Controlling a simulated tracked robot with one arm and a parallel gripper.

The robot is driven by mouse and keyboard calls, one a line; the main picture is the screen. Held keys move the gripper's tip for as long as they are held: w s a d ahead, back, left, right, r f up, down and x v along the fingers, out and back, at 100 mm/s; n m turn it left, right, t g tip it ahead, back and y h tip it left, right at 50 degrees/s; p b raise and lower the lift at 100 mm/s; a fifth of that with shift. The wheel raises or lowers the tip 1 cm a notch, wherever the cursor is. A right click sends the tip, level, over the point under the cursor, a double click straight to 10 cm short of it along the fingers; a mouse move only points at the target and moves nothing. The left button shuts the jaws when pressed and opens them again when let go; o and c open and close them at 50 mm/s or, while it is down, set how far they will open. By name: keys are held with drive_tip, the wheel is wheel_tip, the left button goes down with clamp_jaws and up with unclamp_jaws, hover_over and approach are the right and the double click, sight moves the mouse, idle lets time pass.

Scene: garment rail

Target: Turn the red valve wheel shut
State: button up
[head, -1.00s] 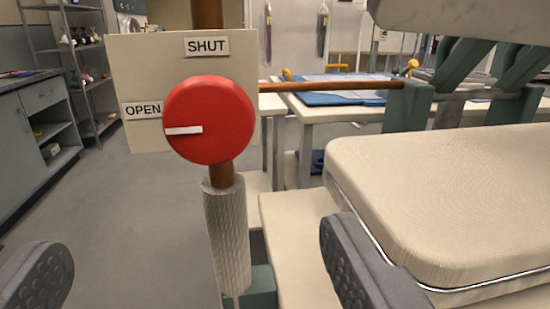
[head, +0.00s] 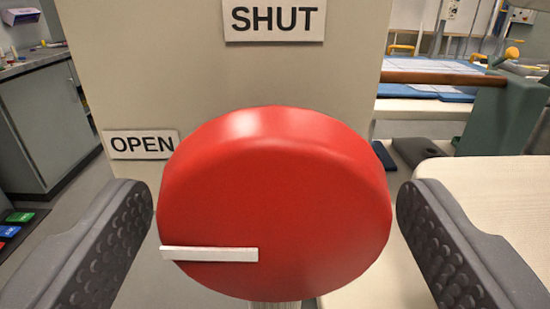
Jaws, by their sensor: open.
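The red valve wheel (head: 290,195) is a thick round disc that fills the middle of the head view. Its white pointer bar (head: 209,254) lies level and points left, toward the OPEN label (head: 143,144). The SHUT label (head: 274,19) is above the wheel. Both labels are on a beige board (head: 230,85) behind the wheel. My gripper (head: 276,215) is open, with one dark padded finger on each side of the wheel. Small gaps seem to show between the fingers and the wheel's rim. The wheel hides most of the pipe below it.
A cream padded surface (head: 490,205) lies at the right, near my right finger. A brown horizontal pipe (head: 440,78) and a green post (head: 508,115) are behind it. A grey cabinet (head: 50,120) stands at the far left, with grey floor before it.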

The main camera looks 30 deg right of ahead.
drive_tip(key=shift+w+d, duration=0.35)
drive_tip(key=shift+w, duration=0.1)
drive_tip(key=shift+c, duration=0.3)
